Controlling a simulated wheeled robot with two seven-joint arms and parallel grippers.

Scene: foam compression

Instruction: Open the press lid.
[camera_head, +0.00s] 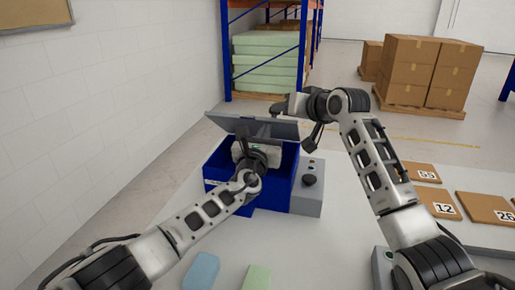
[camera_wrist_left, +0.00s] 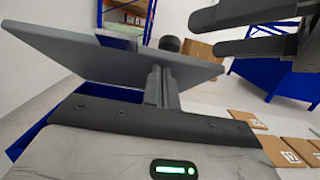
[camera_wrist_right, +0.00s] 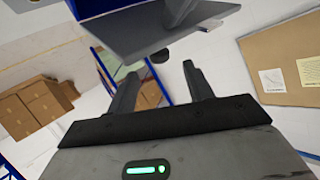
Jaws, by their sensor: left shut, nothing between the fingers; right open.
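The press (camera_head: 272,192) is a blue box with a grey lid (camera_head: 285,129). The lid is raised and tilted at the back, and part of the blue interior shows. My left gripper (camera_head: 243,132) is shut and empty, in front of the lid's underside. In the left wrist view its fingers (camera_wrist_left: 160,80) overlap the lid (camera_wrist_left: 110,60); I cannot tell whether they touch it. My right gripper (camera_head: 278,108) is above the lid's upper edge. In the right wrist view its open fingers (camera_wrist_right: 162,80) are empty, with the lid (camera_wrist_right: 140,28) beyond them.
A grey control box with a dark knob (camera_head: 309,180) adjoins the press on the right. A blue block (camera_head: 201,270) and a green block (camera_head: 257,277) lie on the table in front. Numbered brown boards (camera_head: 487,207) lie at right. A rack and stacked cartons (camera_head: 425,72) stand behind.

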